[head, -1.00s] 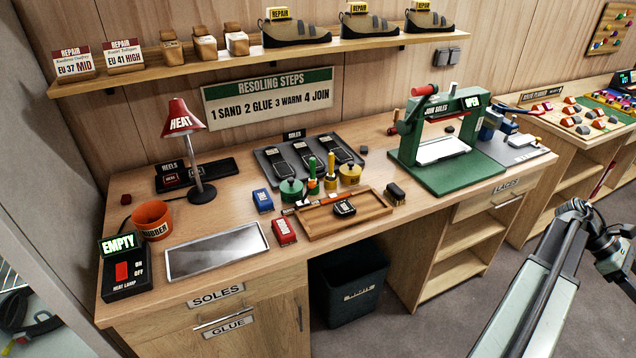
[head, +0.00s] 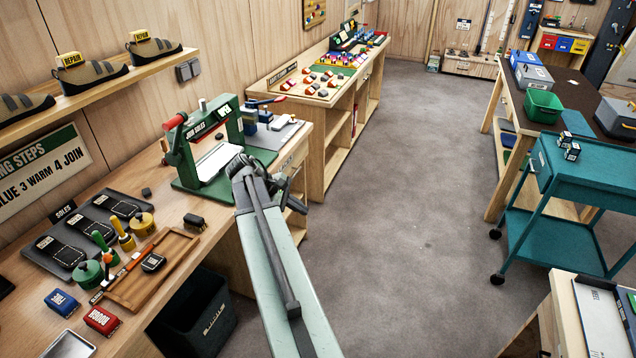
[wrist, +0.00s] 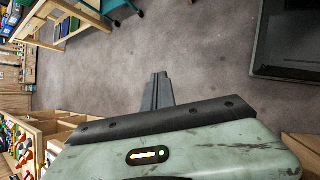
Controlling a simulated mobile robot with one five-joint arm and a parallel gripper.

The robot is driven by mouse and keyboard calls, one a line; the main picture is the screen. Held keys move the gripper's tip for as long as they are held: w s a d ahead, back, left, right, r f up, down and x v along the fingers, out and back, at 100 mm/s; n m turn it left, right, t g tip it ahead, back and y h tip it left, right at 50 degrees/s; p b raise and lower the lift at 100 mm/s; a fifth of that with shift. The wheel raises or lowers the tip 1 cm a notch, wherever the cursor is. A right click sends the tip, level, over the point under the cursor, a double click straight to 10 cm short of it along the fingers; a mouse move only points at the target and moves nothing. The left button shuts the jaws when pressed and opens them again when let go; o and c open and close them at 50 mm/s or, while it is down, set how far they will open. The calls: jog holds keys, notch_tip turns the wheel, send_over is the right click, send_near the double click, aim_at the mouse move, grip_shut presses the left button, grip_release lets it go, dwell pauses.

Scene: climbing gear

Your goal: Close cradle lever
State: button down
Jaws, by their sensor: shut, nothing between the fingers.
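My gripper (wrist: 160,78) shows in the wrist view with its dark fingers together, empty, over the grey floor. In the head view my arm reaches up in front of the bench and its far end covers part of the bench's right end. No part is marked as a cradle lever. A blue clamp-like device (head: 264,116) with a thin red-tipped handle stands at the bench's right end, right of the green JOIN SOLES press (head: 185,162). My gripper touches neither.
The bench holds a wooden tray (head: 121,292), a sole tray (head: 50,252), pots and small blocks. A second bench (head: 345,107) stands beyond. A teal cart (head: 592,186) stands right. The grey floor between is clear. A bin (head: 205,335) sits below the bench.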

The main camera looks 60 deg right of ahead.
jog(key=w+a+r+t+y+p, duration=0.1)
jog(key=w+a+p, duration=0.15)
jog(key=a, duration=0.45)
jog(key=w+a+r+m+t+p, duration=0.1)
jog(key=w+a+r, duration=0.1)
jog(key=w+a, duration=0.3)
jog(key=w+a+r+t+y+p, duration=0.1)
jog(key=w+a+p, duration=0.15)
jog(key=a, duration=0.55)
jog(key=w+a+r+m+t+y+p, duration=0.1)
jog(key=a+y+p, duration=0.1)
jog(key=a, duration=1.1)
jog(key=w+a+r+m+t+y+p, duration=0.1)
jog(key=w+a+r+y+p, duration=0.1)
jog(key=a, duration=1.2)
jog(key=shift+a, duration=0.15)
jog(key=shift+r, duration=0.1)
